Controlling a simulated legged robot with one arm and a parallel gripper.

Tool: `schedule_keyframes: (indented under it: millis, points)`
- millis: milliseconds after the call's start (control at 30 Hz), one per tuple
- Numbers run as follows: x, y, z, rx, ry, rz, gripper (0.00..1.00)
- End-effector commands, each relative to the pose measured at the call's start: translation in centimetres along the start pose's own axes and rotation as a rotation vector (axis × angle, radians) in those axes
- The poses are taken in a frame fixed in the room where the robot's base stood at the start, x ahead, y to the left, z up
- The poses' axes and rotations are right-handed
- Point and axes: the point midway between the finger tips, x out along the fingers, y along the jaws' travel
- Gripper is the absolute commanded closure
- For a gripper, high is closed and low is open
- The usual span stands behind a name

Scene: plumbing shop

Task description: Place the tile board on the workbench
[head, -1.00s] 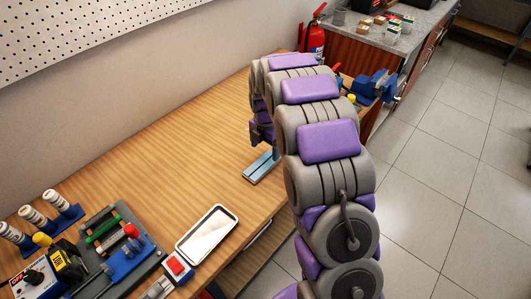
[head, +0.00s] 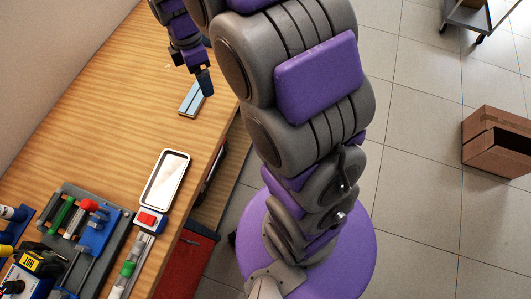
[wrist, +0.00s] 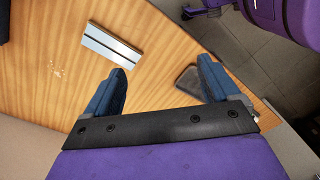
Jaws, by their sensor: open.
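The tile board, which I take to be the light blue strip with a dark lengthwise line (head: 190,100), lies flat on the wooden workbench (head: 110,125) near its front edge. In the wrist view the board (wrist: 112,45) lies at upper left on the wood, outside my jaws. My gripper (head: 206,82) shows its blue fingers close to the board's far end in the head view; the gap is hard to judge. In the wrist view my gripper (wrist: 160,82) has its two fingers wide apart with nothing held between them.
A white-rimmed tray (head: 165,180) lies near the bench edge. A grey tool holder (head: 68,238) fills the near left corner. A dark rounded object (wrist: 187,78), unclear, shows beyond my fingers. A cardboard box (head: 498,142) and a cart (head: 482,18) stand on the floor. The middle bench is clear.

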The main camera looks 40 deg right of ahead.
Motion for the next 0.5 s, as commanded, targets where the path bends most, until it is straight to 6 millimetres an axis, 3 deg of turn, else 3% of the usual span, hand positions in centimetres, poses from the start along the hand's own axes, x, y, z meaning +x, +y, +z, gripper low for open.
schedule_keyframes:
  millis: [33, 233, 500]
  points:
    - [-0.7, -2.1, 0.2, 0.087, -0.001, -0.004, 0.11]
    - [-2.2, -9.6, 1.1, 0.464, -0.012, -0.028, 0.11]
    - [-2.2, -19.8, 2.3, 0.974, -0.042, -0.055, 0.11]
